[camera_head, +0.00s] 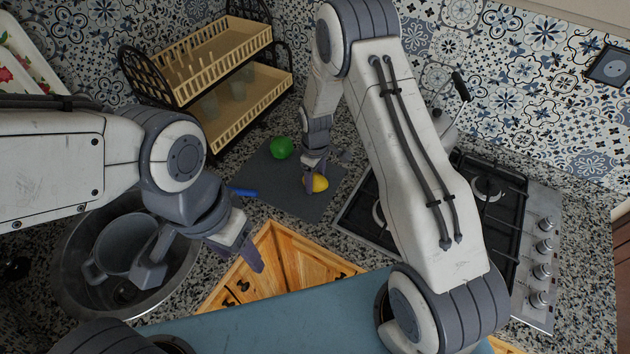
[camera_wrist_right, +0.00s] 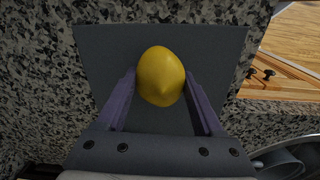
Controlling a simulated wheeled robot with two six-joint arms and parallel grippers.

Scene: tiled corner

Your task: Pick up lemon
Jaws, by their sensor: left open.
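The yellow lemon (camera_head: 320,183) is on the dark grey mat (camera_head: 262,185) on the counter. It also shows in the right wrist view (camera_wrist_right: 161,77), between the two fingers of my right gripper (camera_wrist_right: 160,88). The fingers are close to both sides of the lemon, and I cannot tell whether they touch it. In the head view my right gripper (camera_head: 313,183) reaches down over the mat and partly hides the lemon. My left gripper (camera_head: 204,270) is open and empty, with its fingers spread above the sink edge and the wooden cabinet front.
A green round fruit (camera_head: 281,147) and a blue object (camera_head: 243,192) lie on or by the mat. A dish rack (camera_head: 215,65) stands behind, and a gas hob (camera_head: 490,205) is at right. The sink (camera_head: 75,255) at left holds a grey pot (camera_head: 118,245).

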